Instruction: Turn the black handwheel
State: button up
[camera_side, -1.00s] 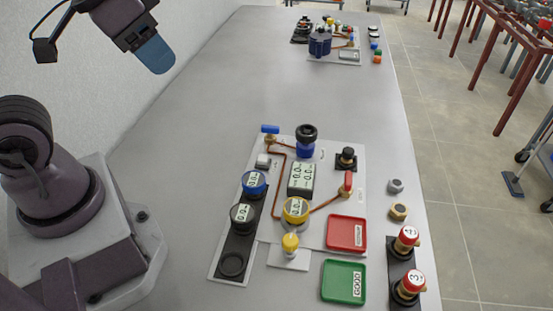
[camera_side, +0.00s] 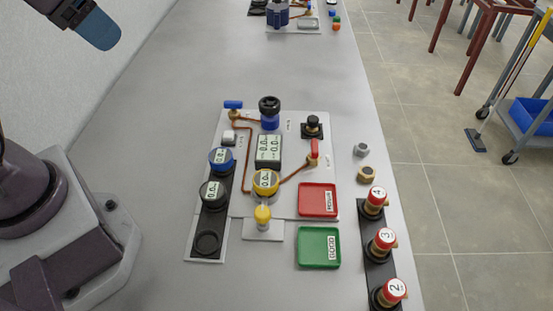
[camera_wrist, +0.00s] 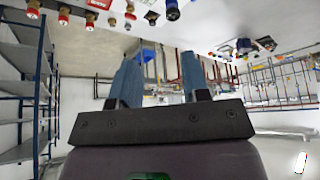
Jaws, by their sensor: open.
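The black handwheel (camera_side: 269,103) sits on top of a short blue body at the back of a white panel (camera_side: 225,170). A smaller black knob (camera_side: 312,121) stands to its right on the same panel. My gripper (camera_side: 98,30) is at the upper left in the side view, raised and well apart from the handwheel. In the wrist view my gripper (camera_wrist: 162,76) shows two blue fingers spread apart with nothing between them. The wrist view looks across the room, with the bench items along its top edge; I cannot pick out the handwheel there for certain.
Gauges with blue (camera_side: 221,157), black (camera_side: 212,192) and yellow (camera_side: 265,182) rims stand near a display box (camera_side: 268,150). A red tray (camera_side: 318,200), a green tray (camera_side: 319,247) and red-capped fittings (camera_side: 383,240) lie in front and right.

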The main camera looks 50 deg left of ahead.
jog(key=o, duration=0.4)
jog(key=shift+f, duration=0.1)
jog(key=o, duration=0.3)
jog(key=shift+w+f+g, duration=0.5)
jog(key=shift+f+g, duration=0.1)
jog(key=shift+f, duration=0.3)
jog(key=shift+o, duration=0.2)
jog(key=n+g, duration=0.4)
jog(key=n, duration=1.3)
send_over(270, 102)
notch_tip(270, 102, down, 15)
notch_tip(270, 102, down, 12)
jog(key=shift+d+f, duration=0.1)
jog(key=shift+f, duration=0.1)
